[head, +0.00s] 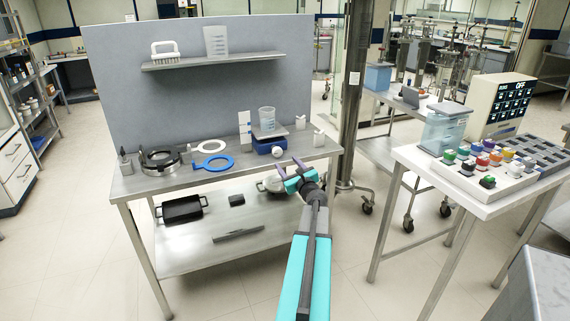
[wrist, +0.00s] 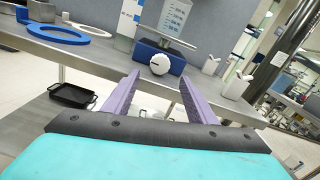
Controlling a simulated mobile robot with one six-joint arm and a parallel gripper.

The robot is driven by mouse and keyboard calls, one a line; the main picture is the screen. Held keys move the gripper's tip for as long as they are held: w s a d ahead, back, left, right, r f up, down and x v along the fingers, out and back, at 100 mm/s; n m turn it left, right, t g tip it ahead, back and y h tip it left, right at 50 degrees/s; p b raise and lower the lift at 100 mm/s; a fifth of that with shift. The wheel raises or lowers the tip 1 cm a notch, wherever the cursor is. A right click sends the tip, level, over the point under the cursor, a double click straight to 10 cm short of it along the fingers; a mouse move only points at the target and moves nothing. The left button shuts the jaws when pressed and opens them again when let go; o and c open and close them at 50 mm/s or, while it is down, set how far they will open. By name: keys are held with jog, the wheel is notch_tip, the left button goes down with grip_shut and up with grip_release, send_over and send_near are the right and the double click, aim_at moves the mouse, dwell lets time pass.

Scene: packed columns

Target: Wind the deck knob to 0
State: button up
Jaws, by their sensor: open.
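A white ribbed knob (wrist: 160,64) sits on the front of a blue device (wrist: 146,54) on the steel table; I take it for the deck knob. A clear beaker (head: 267,121) stands on the device's plate. My gripper (wrist: 158,85) is open and empty, its purple fingers pointing toward the knob and apart from it. In the head view my gripper (head: 297,170) is in front of the table edge. Any number on the knob is too small to read.
A blue ring (head: 213,162), a white ring (head: 211,146) and a dark round fixture (head: 160,160) are left of the device. A black tray (head: 182,208) lies on the lower shelf. Floor in front is clear.

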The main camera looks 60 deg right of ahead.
aim_at(279, 152)
jog(key=shift+v, duration=1.2)
jog(key=shift+m, duration=0.3)
jog(key=m+b, duration=0.1)
jog(key=m, duration=0.1)
jog(key=m+b, duration=0.2)
jog(key=m, duration=0.1)
jog(key=shift+s+a+r+m, duration=0.1)
jog(key=shift+s+r+m, duration=0.05)
jog(key=shift+m, duration=0.15)
jog(key=shift+r+b, duration=0.15)
jog(key=shift+b, duration=0.3)
jog(key=shift+p+x, duration=0.6)
jog(key=shift+x, duration=6.4)
jog(key=shift+s, duration=0.1)
